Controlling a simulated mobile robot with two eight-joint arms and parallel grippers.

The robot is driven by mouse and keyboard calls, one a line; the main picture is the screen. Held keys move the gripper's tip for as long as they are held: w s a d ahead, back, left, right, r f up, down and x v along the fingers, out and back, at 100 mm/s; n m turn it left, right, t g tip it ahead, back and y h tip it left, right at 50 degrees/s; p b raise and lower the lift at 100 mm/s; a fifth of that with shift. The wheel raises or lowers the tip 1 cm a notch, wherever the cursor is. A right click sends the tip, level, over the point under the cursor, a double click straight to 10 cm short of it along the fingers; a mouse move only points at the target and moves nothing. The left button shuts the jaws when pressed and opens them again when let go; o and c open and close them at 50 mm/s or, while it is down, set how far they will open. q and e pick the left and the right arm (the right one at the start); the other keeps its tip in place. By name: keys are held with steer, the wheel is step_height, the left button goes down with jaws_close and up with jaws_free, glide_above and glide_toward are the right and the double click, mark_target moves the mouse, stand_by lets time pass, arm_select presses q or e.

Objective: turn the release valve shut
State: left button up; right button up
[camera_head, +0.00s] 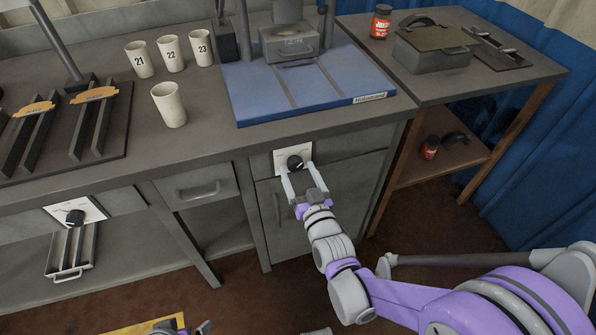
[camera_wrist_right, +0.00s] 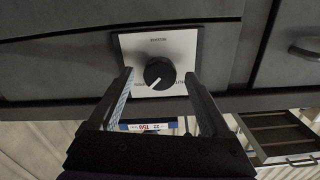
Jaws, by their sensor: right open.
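The release valve is a round black knob (camera_head: 295,162) with a white pointer mark, on a white plate (camera_head: 281,156) on the bench front below the blue press. The knob also shows in the right wrist view (camera_wrist_right: 159,73), its pointer slanting to the lower left; the plate's small lettering is hard to read. My right gripper (camera_head: 297,170) is open, with one finger on each side of the knob. In the right wrist view its fingertips (camera_wrist_right: 158,76) flank the knob with gaps on both sides. A dark grey part at the bottom edge may be my left gripper (camera_head: 185,329), mostly cut off.
A second black knob (camera_head: 75,217) is on the bench front at left. The blue press base (camera_head: 255,92) is above the valve. Numbered cups (camera_head: 169,104) stand on the bench. Drawer handles (camera_head: 199,191) and (camera_head: 276,208) stick out nearby. A side table (camera_head: 525,75) is at right.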

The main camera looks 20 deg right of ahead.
steer(key=shift+w, duration=0.3)
jaws_close()
stand_by(0.3)
